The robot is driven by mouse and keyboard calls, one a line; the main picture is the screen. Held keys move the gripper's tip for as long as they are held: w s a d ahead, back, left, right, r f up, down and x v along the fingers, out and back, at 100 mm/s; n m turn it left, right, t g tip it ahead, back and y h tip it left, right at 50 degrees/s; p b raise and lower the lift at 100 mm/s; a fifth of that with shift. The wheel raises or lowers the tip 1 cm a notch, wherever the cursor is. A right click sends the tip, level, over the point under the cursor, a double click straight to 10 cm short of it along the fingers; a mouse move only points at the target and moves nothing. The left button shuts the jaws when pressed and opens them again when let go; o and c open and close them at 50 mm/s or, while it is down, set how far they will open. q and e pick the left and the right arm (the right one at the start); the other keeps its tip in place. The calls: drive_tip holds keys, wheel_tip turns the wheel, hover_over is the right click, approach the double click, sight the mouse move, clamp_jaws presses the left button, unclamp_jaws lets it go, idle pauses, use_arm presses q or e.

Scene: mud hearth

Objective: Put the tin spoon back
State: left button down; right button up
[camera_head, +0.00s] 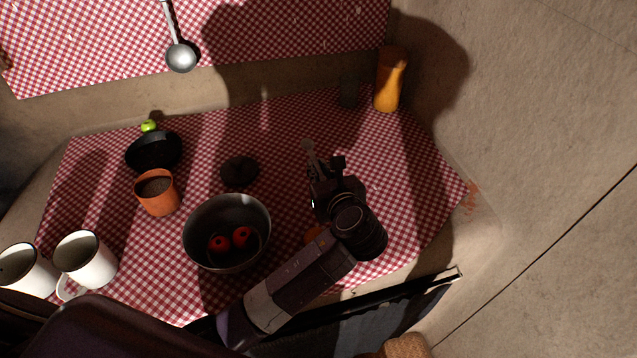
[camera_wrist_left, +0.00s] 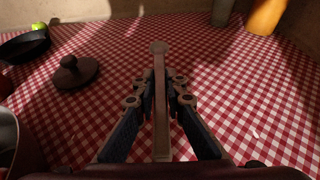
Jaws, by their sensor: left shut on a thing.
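My left gripper (camera_head: 318,165) is over the right part of the checkered tabletop, its fingers shut on a long, thin, flat utensil (camera_head: 308,150). In the left wrist view this utensil (camera_wrist_left: 160,100) stands between the fingers (camera_wrist_left: 159,100), brownish grey in the shade, with a rounded far end. I cannot tell for sure whether it is the tin spoon. A silvery, round-bowled spoon or ladle (camera_head: 181,57) is at the upper checkered cloth, bowl down, its upper end cut off by the frame. My right gripper is not in view.
A grey bowl (camera_head: 227,262) with red fruits stands left of my arm. Around it are a dark lid (camera_head: 239,172), clay cup (camera_head: 157,192), black pan (camera_head: 153,152), lime (camera_head: 148,126) and white mugs (camera_head: 86,262). An orange bottle (camera_head: 390,82) stands at the back right. The cloth (camera_head: 420,185) right of my gripper is clear.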

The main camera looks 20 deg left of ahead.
use_arm(q)
drive_tip(key=shift+f, duration=0.6)
wheel_tip(320, 180, down, 3)
drive_tip(key=shift+f+b, duration=0.2)
drive_tip(key=shift+b, duration=0.1)
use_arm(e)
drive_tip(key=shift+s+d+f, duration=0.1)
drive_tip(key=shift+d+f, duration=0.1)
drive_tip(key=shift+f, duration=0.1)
use_arm(q)
drive_tip(key=shift+f, duration=0.1)
drive_tip(key=c, duration=2)
unclamp_jaws()
